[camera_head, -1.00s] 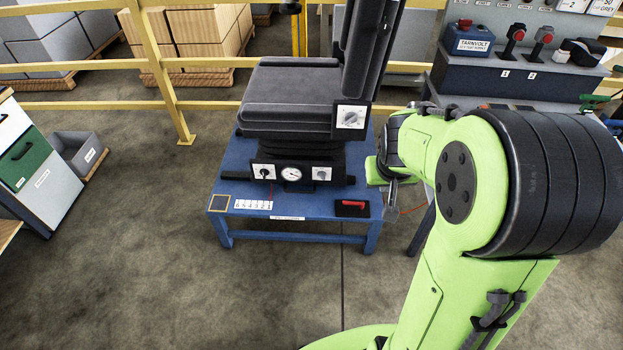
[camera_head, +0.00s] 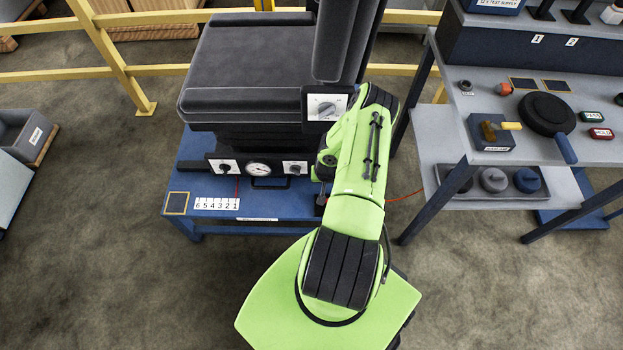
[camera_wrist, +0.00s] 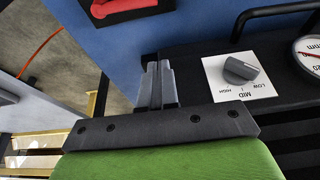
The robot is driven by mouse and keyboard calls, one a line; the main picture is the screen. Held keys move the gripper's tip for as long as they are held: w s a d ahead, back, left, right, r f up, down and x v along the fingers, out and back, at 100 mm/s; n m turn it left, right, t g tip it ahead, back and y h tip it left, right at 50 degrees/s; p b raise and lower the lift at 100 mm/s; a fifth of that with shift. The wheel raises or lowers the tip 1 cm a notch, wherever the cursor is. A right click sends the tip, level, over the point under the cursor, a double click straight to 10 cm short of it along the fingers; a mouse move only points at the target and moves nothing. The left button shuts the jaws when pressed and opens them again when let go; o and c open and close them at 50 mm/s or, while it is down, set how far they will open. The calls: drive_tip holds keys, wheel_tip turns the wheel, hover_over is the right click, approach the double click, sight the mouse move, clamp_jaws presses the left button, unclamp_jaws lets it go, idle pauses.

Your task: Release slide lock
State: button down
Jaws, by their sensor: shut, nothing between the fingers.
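The seat (camera_head: 250,60) stands on a blue trolley (camera_head: 225,205), with a dark control panel (camera_head: 205,167) along its front. No part is labelled as a slide lock. A small black stub (camera_wrist: 149,58) sticks out at the panel's end in the wrist view, partly hidden behind my gripper. My gripper (camera_wrist: 160,70) is shut and empty there, beside the panel; I cannot tell whether it touches the stub. In the head view my arm hides the gripper and this corner. A black loop handle (camera_head: 268,184) sits below the round gauge (camera_head: 260,169).
A LOW–MID–HIGH knob (camera_wrist: 240,70) is close to the gripper. A red handle (camera_wrist: 122,8) on a black pad lies on the trolley's blue top. A bench (camera_head: 470,110) with a round black pan-like item (camera_head: 546,113) stands right. A yellow rail (camera_head: 110,55) runs behind.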

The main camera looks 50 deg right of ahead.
drive_tip(key=shift+s+a, duration=0.1)
drive_tip(key=b+x, duration=0.4)
drive_tip(key=x, duration=0.6)
drive_tip(key=shift+f, duration=0.1)
drive_tip(key=shift+s+a+f, duration=0.2)
drive_tip(key=shift+s+a, duration=0.9)
drive_tip(key=shift+a, duration=0.15)
drive_tip(key=shift+s+a, duration=0.15)
drive_tip(key=shift+a, duration=0.05)
drive_tip(key=shift+f, duration=0.1)
